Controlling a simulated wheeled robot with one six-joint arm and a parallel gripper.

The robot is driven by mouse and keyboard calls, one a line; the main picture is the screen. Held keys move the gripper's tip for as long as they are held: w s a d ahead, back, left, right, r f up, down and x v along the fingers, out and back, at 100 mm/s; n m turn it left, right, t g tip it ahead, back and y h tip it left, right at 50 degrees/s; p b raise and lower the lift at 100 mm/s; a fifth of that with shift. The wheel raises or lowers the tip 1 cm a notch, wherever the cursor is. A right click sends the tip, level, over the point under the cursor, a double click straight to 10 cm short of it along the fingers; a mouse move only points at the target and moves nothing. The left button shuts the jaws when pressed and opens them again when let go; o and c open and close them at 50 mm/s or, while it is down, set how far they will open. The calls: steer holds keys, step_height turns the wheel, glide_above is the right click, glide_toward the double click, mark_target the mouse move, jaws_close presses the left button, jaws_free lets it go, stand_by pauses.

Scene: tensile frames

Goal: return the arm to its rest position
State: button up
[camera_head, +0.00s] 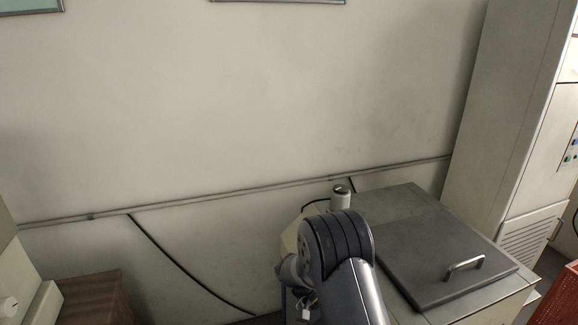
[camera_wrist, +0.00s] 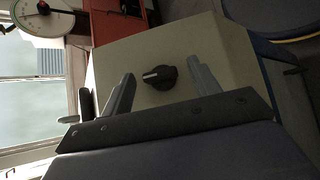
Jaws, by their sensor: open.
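My gripper (camera_wrist: 160,70) shows in the wrist view with its two grey fingers spread apart. Nothing is between the fingers. Beyond them is a beige box with a black knob (camera_wrist: 160,77) that appears between the fingers; the gap to it is hard to judge. In the head view my dark grey arm rises from the bottom, right of centre, in front of a grey-topped cabinet. My gripper cannot be made out in that view.
The cabinet has a dark lid (camera_head: 430,255) with a handle (camera_head: 466,262). A tall pale cabinet (camera_head: 505,110) stands at right, a brown box (camera_head: 95,298) at lower left. The wrist view shows a round dial (camera_wrist: 40,14), a window (camera_wrist: 38,85) and a red cabinet (camera_wrist: 115,22).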

steer(key=b+v, duration=0.2)
steer(key=v, duration=0.9)
steer(key=p+x, duration=0.2)
steer(key=x, duration=0.9)
steer(key=shift+d+r, duration=0.1)
steer(key=shift+r, duration=0.1)
steer(key=m+y+p, duration=0.1)
steer(key=m, duration=0.1)
steer(key=m+y, duration=0.2)
steer(key=shift+d+r+p, duration=0.15)
steer(key=shift+r+p, duration=0.05)
steer(key=shift+p, duration=0.2)
steer(key=m+t+y, duration=0.2)
steer(key=m+y, duration=0.1)
steer(key=shift+s+d+m, duration=0.1)
steer(key=shift+d+m, duration=0.05)
steer(key=shift+m, duration=0.25)
steer(key=m+t+y, duration=0.2)
steer(key=shift+s+d+m, duration=0.15)
steer(key=shift+m, duration=0.25)
steer(key=m+t, duration=0.1)
steer(key=m+t+y+b, duration=0.1)
steer(key=m+t, duration=0.1)
steer(key=shift+s+d+y, duration=0.1)
steer(key=shift+s+y, duration=0.15)
steer(key=shift+y, duration=0.05)
steer(key=shift+r+m, duration=0.3)
steer(key=shift+r, duration=0.2)
